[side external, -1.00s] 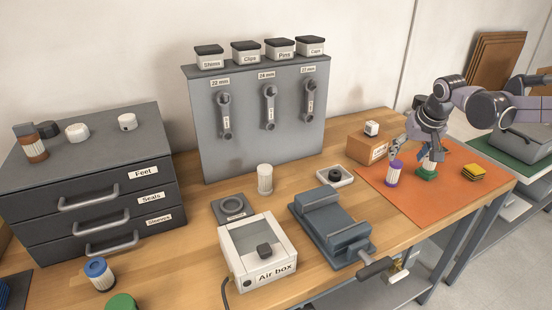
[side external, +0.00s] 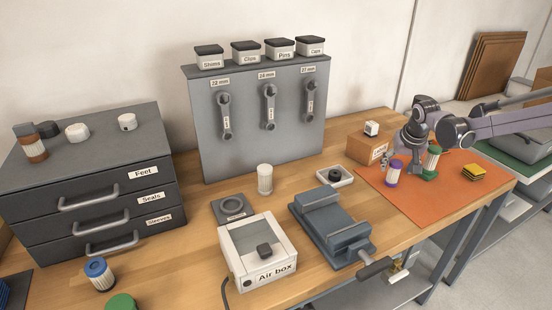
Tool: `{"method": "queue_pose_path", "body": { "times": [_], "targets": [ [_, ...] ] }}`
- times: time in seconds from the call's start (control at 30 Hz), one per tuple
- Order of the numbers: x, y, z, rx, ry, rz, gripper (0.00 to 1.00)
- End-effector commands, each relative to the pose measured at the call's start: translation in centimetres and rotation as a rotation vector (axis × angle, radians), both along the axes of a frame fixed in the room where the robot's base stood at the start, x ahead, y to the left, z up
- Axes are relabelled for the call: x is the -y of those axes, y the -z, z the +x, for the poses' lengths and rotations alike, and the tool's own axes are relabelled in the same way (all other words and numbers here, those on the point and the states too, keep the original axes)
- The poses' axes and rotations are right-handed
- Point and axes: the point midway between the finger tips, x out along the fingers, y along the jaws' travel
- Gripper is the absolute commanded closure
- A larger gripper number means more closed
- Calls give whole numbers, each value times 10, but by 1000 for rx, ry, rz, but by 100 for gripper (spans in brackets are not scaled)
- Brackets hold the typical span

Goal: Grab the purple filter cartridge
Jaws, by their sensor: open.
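My gripper (side external: 387,158) is open and low, right at the cartridge's upper left side. It is small in view, and I cannot tell whether both fingers are around the cartridge or whether they touch it. Part of the gripper is hidden behind the cartridge and the arm.
A green-topped cartridge (side external: 431,162) stands close on the right. Yellow pads (side external: 473,173) lie farther right. A cardboard box (side external: 368,146) stands behind to the left. A white tray (side external: 335,177) and a vise (side external: 330,226) are to the left. The mat's front is clear.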

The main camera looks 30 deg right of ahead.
Motion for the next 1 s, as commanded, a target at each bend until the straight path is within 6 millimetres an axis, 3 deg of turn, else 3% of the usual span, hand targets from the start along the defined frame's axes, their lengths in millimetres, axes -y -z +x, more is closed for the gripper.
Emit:
{"method": "queue_pose_path", "body": {
  "times": [0.23,0.57,0.77,0.8,1.0],
  "targets": [
    [6,27,11,1,1,0,39],
    [7,32,12,0,0,0,39],
    [7,32,12,1,0,-1,94],
    [7,32,12,0,0,0,97],
    [7,32,12,1,0,-1,98]
  ]
}}
